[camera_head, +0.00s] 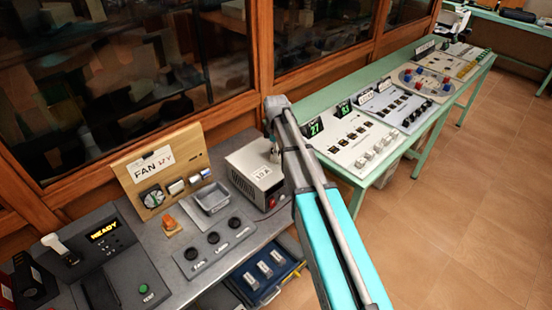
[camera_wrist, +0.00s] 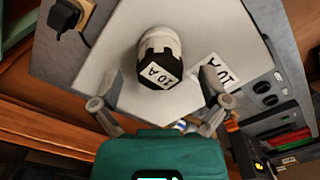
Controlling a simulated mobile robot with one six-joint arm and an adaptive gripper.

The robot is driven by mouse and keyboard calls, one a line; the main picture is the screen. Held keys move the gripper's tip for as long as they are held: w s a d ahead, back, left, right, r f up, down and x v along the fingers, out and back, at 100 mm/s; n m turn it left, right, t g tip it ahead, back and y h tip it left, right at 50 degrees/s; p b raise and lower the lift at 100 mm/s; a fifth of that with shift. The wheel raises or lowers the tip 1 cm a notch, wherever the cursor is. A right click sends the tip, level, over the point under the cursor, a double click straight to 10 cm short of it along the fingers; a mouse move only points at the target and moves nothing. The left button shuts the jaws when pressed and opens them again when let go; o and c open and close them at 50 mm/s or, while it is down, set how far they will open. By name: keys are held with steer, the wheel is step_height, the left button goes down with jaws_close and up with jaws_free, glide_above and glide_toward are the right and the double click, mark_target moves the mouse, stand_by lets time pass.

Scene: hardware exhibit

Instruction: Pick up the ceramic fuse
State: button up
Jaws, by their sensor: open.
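The fuse (camera_wrist: 160,55) shows in the wrist view as a thick white cylinder with a black faceted end and a "10 A" label. It is on the pale top of the box marked "10 A" (camera_wrist: 225,35). My gripper (camera_wrist: 162,82) is open and empty, its two fingers spread on either side of the fuse's near end, with no contact visible. In the head view the same "10 A" box (camera_head: 262,178) stands at the right end of the grey bench, and my arm hides most of the gripper and fuse.
A small grey tray (camera_head: 212,199) and a panel with several black knobs (camera_head: 214,248) are left of the box. A wooden FAN board (camera_head: 160,170) stands behind. An open blue drawer (camera_head: 268,292) is below. A green table (camera_head: 335,165) with control panels is right.

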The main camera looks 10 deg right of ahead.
steer(key=shift+f+b, duration=0.65)
steer(key=shift+f, duration=0.3)
steer(key=c, duration=1.2)
steer(key=shift+r, duration=0.25)
step_height(320, 180, up, 2)
steer(key=shift+r+p, duration=0.1)
steer(key=shift+p, duration=1.15)
steer(key=s+r+p, duration=0.3)
steer(key=s, duration=0.1)
steer(key=s+r+p, duration=0.4)
steer(key=s, duration=0.1)
steer(key=s+r+p, duration=0.3)
steer(key=s, duration=0.2)
steer(key=shift+d+r, duration=0.2)
steer(key=shift+d, duration=0.2)
